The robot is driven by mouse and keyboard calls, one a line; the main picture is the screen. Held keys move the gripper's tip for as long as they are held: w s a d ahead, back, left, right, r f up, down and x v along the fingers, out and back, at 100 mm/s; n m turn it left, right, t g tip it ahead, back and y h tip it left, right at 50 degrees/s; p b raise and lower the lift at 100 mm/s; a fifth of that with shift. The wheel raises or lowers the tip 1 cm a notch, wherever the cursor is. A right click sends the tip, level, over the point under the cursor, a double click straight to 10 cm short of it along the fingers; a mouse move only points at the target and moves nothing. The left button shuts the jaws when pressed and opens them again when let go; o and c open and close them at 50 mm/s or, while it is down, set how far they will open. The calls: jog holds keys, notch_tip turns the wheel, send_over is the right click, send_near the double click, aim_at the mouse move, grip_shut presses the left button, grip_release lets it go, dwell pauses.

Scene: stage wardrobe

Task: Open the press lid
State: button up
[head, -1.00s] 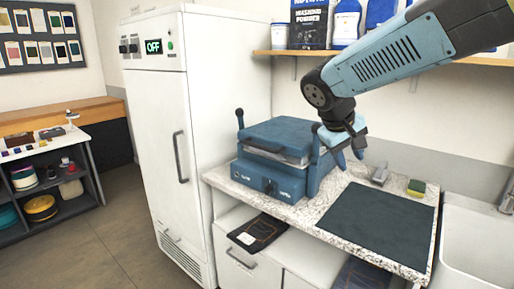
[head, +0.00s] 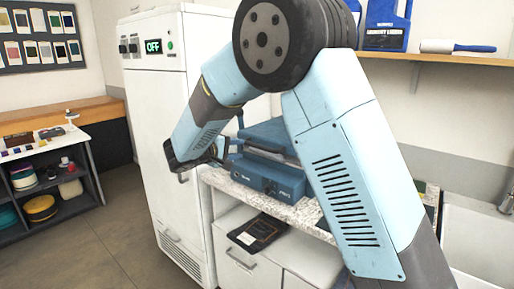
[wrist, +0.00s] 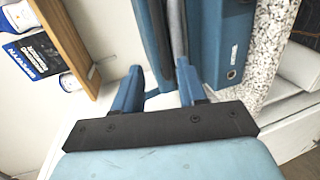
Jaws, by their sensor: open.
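The blue press stands on the speckled counter. Its lid (head: 275,134) lies low over its base (head: 265,178), and my arm hides its right part. In the wrist view the lid (wrist: 152,35), a silver strip and the base (wrist: 228,45) show sideways on. My gripper (head: 222,149) is at the press's left front side, by the white cabinet. In the wrist view my gripper (wrist: 160,90) is open, its two blue fingers pointing at the lid's edge and silver strip. I cannot tell whether they touch the press.
A tall white cabinet (head: 155,110) with a display reading OFF stands close on the left. A wooden shelf (head: 440,58) runs above, and a sink (head: 475,235) is at right.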

aim_at(256, 147)
jog(key=shift+t, duration=0.3)
jog(key=x, duration=0.4)
jog(key=a+x, duration=0.1)
jog(key=x, duration=0.3)
jog(key=w+x, duration=0.1)
jog(key=x, duration=0.4)
jog(key=shift+a+f, duration=0.3)
jog(key=shift+f, duration=0.1)
grip_shut()
jog(key=shift+f, duration=0.1)
